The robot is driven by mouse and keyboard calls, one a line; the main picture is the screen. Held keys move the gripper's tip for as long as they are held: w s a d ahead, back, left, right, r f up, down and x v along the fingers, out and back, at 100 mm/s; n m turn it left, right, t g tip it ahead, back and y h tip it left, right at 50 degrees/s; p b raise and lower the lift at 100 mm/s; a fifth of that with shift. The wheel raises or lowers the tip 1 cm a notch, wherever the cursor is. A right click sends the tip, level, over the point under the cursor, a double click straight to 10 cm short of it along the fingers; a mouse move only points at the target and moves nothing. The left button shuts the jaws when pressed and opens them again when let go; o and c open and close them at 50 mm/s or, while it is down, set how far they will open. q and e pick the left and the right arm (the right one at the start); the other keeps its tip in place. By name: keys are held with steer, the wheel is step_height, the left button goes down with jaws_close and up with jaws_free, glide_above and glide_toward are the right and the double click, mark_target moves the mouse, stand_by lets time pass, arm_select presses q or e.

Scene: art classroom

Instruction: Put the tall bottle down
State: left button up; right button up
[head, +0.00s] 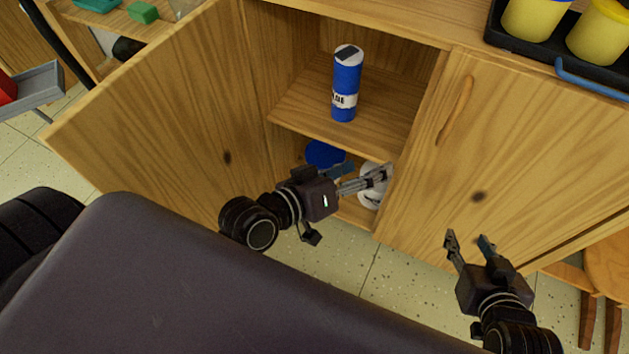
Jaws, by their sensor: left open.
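A tall blue bottle (345,82) with a white label and a pale top stands upright on the upper shelf (395,137) of the open wooden cabinet. No gripper touches it. My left gripper (362,174) is open in front of the lower compartment, below the bottle, with its fingers pointing right. My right gripper (468,243) is open and empty in front of the closed cabinet door, at the lower right.
The left cabinet door (150,120) stands open; the right door (530,150) is shut. A blue round thing (322,153) and a white round thing (369,198) are in the lower compartment, partly hidden. A black tray (540,57) with yellow tubs is on top.

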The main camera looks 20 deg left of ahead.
arm_select(q)
steer(key=s+a+f+m+g+y, duration=0.2)
steer(key=s+a+f+m+y, duration=0.2)
steer(key=a, duration=0.4)
steer(key=shift+a+f+m+y, duration=0.3)
steer(key=shift+f+m+y, duration=0.1)
steer(key=shift+f, duration=0.3)
steer(key=shift+c, duration=0.5)
